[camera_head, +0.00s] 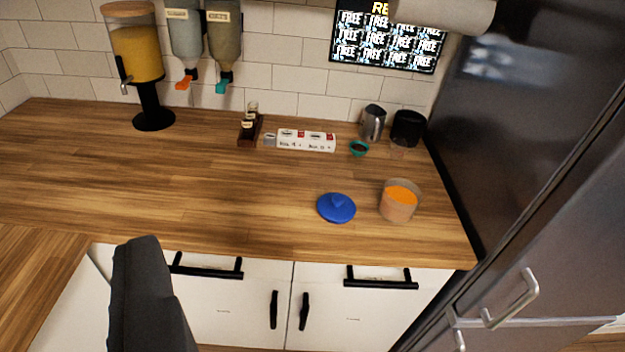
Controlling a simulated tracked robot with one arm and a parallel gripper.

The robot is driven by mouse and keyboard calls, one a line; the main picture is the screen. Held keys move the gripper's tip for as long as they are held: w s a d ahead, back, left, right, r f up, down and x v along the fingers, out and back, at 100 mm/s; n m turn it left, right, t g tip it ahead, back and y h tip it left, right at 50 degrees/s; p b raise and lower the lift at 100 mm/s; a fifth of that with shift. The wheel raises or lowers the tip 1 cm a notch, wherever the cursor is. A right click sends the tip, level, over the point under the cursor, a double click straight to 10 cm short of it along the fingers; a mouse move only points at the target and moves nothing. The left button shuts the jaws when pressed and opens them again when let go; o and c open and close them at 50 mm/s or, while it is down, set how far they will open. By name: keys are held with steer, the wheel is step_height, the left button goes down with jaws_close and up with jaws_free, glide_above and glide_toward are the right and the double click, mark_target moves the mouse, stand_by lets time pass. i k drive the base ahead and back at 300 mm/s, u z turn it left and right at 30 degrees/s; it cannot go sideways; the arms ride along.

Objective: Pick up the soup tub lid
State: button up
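The blue soup tub lid (336,209) lies flat on the wooden counter, its raised knob facing up. Just right of it, with a small gap, stands a pale see-through tub (397,209) holding something orange; its top is uncovered. A dark grey part, seemingly of my gripper (150,295), rises from the bottom edge at lower left. It is left of the lid in the picture and clearly apart from it. Only this one piece shows, so its opening cannot be judged.
The counter (200,190) is clear around and left of the lid. A white box (306,140), a metal pitcher (372,123) and a small teal bowl (358,149) stand behind. A dark fridge (540,130) bounds the right. Dispensers (137,55) stand back left.

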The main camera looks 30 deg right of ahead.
mark_target(337, 208)
steer(key=z, duration=0.5)
steer(key=i, duration=1.1)
steer(key=z, duration=0.85)
steer(key=k, duration=0.8)
steer(key=z, duration=0.15)
steer(key=i, duration=0.9)
steer(key=u, duration=0.05)
